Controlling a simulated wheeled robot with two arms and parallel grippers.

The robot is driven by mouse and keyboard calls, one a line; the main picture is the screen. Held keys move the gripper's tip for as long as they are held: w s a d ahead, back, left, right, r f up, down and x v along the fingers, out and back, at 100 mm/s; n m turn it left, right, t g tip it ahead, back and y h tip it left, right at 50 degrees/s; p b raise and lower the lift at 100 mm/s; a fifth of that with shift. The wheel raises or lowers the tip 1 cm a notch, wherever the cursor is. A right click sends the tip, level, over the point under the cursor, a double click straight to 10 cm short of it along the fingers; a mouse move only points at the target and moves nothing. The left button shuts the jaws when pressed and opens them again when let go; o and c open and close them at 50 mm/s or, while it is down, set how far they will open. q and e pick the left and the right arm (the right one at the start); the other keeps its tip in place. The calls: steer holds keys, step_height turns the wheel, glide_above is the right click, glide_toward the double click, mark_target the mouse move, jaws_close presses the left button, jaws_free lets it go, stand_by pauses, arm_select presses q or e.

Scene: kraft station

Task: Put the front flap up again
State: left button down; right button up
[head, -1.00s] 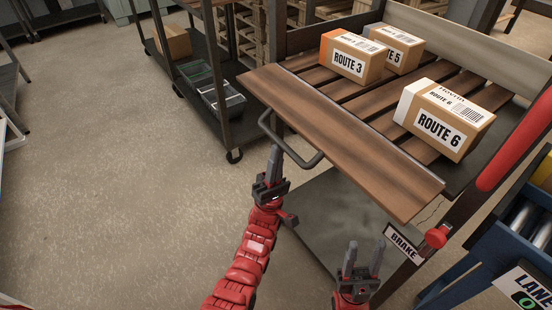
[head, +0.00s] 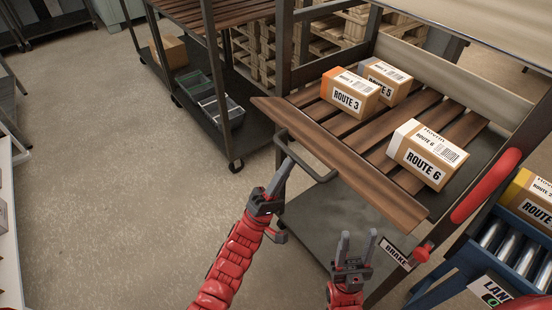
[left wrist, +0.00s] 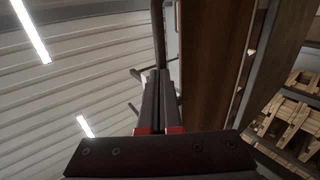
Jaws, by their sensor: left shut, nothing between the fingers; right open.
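The front flap (head: 340,163) is a long brown board along the front edge of the slatted cart, tilted, with its inner face partly visible. A dark bar handle (head: 322,177) stands out from its outer side. My left gripper (head: 291,160) is shut and empty, its fingertips at the handle's left part; whether they touch it I cannot tell. In the left wrist view, the shut fingers (left wrist: 160,73) point up beside a dark bar (left wrist: 158,35), with the brown flap (left wrist: 208,70) to the right. My right gripper (head: 357,238) is open and empty below the flap's right part.
Boxes marked Route 3 (head: 349,94), Route 5 (head: 386,80) and Route 6 (head: 427,155) lie on the slats behind the flap. A brake label (head: 396,254) and red padded post (head: 487,187) stand right, near a roller conveyor (head: 515,248). Floor at left is clear.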

mark_target(308, 149)
arm_select(q)
steer(key=w+d+r+g+y+p, duration=0.1)
steer(key=r+y+p, duration=0.1)
steer(key=r+p, duration=0.2)
steer(key=w+d+r+g+y+p, duration=0.1)
steer(key=r+p, duration=0.3)
steer(key=p, duration=0.5)
steer(key=w+d+r+g+y+p, duration=0.1)
steer(key=d+r+g+y+p, duration=0.2)
steer(key=p, duration=0.3)
steer(key=shift+w+r+y, duration=0.2)
steer(key=shift+r+y, duration=0.4)
steer(key=w+d, duration=0.1)
steer(key=w+d+r, duration=0.1)
steer(key=w+d+r+p, duration=0.1)
steer(key=d, duration=0.1)
steer(key=shift+r, duration=0.25)
steer(key=shift+r, duration=0.1)
